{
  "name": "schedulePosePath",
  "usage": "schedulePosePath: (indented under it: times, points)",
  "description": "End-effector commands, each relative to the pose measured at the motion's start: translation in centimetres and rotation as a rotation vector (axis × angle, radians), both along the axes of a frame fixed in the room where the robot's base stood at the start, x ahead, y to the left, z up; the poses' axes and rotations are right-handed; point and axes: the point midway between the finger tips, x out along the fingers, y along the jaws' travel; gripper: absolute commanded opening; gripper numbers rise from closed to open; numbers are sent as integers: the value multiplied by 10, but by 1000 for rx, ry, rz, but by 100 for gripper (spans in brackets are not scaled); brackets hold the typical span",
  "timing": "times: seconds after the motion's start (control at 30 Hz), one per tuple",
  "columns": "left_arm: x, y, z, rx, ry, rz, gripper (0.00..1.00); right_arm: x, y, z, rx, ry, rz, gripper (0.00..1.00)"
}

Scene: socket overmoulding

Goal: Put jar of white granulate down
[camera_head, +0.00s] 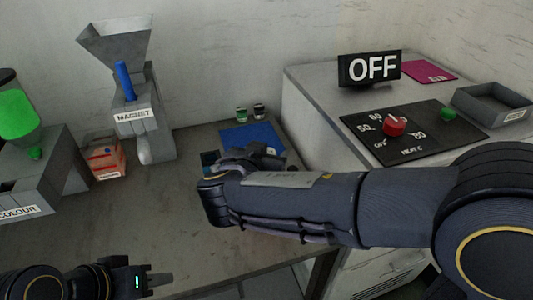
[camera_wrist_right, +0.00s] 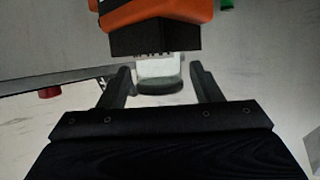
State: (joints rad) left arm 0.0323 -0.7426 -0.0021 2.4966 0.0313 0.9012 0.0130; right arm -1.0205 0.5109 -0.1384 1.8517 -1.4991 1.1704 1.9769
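In the right wrist view a small clear, whitish jar (camera_wrist_right: 158,70) with a dark round end stands between the two fingers of my right gripper (camera_wrist_right: 160,75). A gap shows on both sides of it, so the fingers look open around it. In the head view my right gripper (camera_head: 250,158) is low at the near edge of the blue mat (camera_head: 250,136), and the hand hides the jar there. My left gripper (camera_head: 158,280) is at the bottom left, away from the mat, seemingly empty; its finger gap is unclear.
The magnet hopper (camera_head: 138,115), orange box (camera_head: 105,157) and colour unit (camera_head: 35,170) are to the left. The heater panel (camera_head: 400,135) is right.

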Motion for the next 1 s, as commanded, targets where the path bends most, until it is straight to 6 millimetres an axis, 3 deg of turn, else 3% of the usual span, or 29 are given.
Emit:
schedulePosePath:
  times: [0.27, 0.4, 0.8, 1.0]
  points:
    - [0, 0, 1, 0, 0, 0, 36, 0, 0, 1, 0, 0, 0, 60]
    - [0, 0, 12, 0, 0, 0, 36, 0, 0, 8, -1, 0, 0, 60]
    - [0, 0, -4, 0, 0, 0, 36, -74, 25, 35, 3, -3, 3, 60]
    - [0, 0, -6, 0, 0, 0, 36, -98, 33, 46, 1, -1, 3, 60]
